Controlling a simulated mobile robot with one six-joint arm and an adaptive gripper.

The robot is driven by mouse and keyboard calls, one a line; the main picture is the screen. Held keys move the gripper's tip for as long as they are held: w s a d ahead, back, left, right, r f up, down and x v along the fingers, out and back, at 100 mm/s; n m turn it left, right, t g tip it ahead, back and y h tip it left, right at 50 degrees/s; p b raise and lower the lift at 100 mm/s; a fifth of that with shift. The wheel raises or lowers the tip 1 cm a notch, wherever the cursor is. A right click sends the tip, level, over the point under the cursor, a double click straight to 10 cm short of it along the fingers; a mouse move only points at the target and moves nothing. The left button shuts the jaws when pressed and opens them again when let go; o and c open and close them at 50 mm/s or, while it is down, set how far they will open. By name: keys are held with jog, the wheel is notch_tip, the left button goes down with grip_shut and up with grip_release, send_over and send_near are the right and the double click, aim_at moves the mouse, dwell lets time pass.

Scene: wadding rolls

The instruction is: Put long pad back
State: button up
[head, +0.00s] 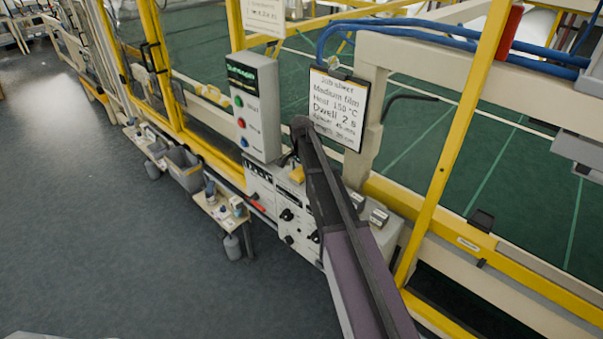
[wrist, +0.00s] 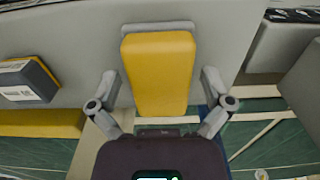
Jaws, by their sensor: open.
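A yellow pad (wrist: 160,74), longer than wide with rounded corners, shows in the middle of the wrist view with a grey edge at its far end. I take it for the long pad. My gripper (wrist: 158,82) is open, with one finger on each side of the pad and a visible gap at both sides. Whether the pad rests on the grey surface or stands off it, I cannot tell. In the head view a small yellow piece (head: 297,174) shows beside my arm on the control cabinet; my gripper is mostly hidden there.
A dark grey block with a white label (wrist: 27,80) lies left of the pad. In the head view, a control box with buttons (head: 252,107) and a job sheet (head: 338,108) stand near my arm. A small side table (head: 222,212) is left. Yellow guard posts (head: 455,140) rise right.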

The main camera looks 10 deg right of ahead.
aim_at(301, 171)
jog(key=shift+r, duration=0.2)
notch_tip(301, 171, up, 12)
jog(key=p, duration=1.2)
jog(key=shift+s, duration=0.1)
dwell(0.7)
jog(key=s+n, duration=1)
jog(key=s, duration=1.8)
jog(key=shift+s+d+n, duration=0.15)
jog(key=shift+s+n, duration=0.25)
jog(key=shift+f, duration=0.1)
notch_tip(301, 171, down, 15)
jog(key=b, duration=1.4)
jog(key=shift+r, duration=0.2)
